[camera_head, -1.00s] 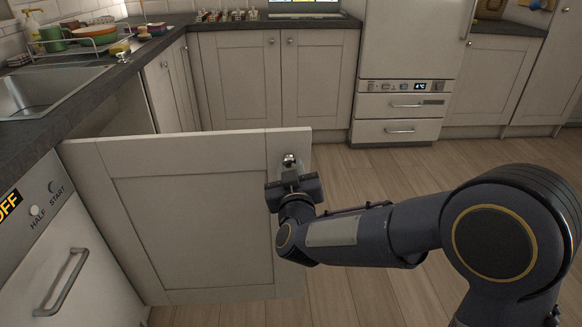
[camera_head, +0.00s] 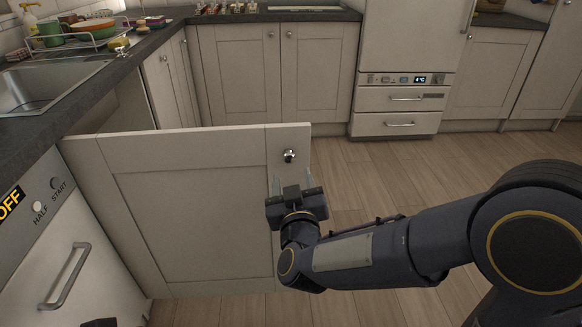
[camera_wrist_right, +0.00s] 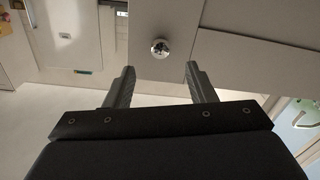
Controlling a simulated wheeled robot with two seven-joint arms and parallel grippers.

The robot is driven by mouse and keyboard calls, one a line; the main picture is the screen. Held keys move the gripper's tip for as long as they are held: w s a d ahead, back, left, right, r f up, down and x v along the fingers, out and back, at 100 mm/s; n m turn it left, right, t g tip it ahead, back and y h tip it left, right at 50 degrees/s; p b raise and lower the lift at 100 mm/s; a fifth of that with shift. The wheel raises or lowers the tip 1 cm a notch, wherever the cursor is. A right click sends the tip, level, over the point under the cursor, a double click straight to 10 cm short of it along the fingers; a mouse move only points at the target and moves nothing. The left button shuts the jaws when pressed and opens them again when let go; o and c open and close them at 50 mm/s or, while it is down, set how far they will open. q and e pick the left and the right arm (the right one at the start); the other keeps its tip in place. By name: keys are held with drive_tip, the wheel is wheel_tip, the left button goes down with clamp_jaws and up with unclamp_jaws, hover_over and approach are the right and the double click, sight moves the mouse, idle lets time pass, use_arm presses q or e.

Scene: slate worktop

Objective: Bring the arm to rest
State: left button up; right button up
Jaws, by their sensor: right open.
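My right gripper (camera_head: 291,183) is open and empty in front of the open cabinet door (camera_head: 195,215), just below its round metal knob (camera_head: 289,155). In the right wrist view the knob (camera_wrist_right: 160,48) lies beyond and between the two spread fingertips (camera_wrist_right: 159,70), apart from them. The door stands swung out from under the sink counter. My left gripper is not in view; a small dark shape at the bottom left edge of the head view is too little to tell.
A dishwasher front (camera_head: 65,250) with a bar handle is at the left. The sink (camera_head: 45,85) and a dish rack (camera_head: 90,35) are on the slate worktop (camera_head: 130,60). Cabinets and a fridge (camera_head: 405,75) line the back. The wooden floor (camera_head: 380,185) right of the door is clear.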

drive_tip(key=shift+s, duration=0.9)
drive_tip(key=s+d+f+m+g+y, duration=0.2)
drive_tip(key=s+d+f+g, duration=0.35)
drive_tip(key=s, duration=0.75)
drive_tip(key=s+d+f+m+g+y, duration=0.2)
drive_tip(key=s+d+g, duration=0.5)
drive_tip(key=s+d, duration=0.4)
wheel_tip(320, 180, up, 27)
drive_tip(key=s+a+p, duration=0.1)
drive_tip(key=s+p, duration=0.1)
drive_tip(key=p, duration=2.5)
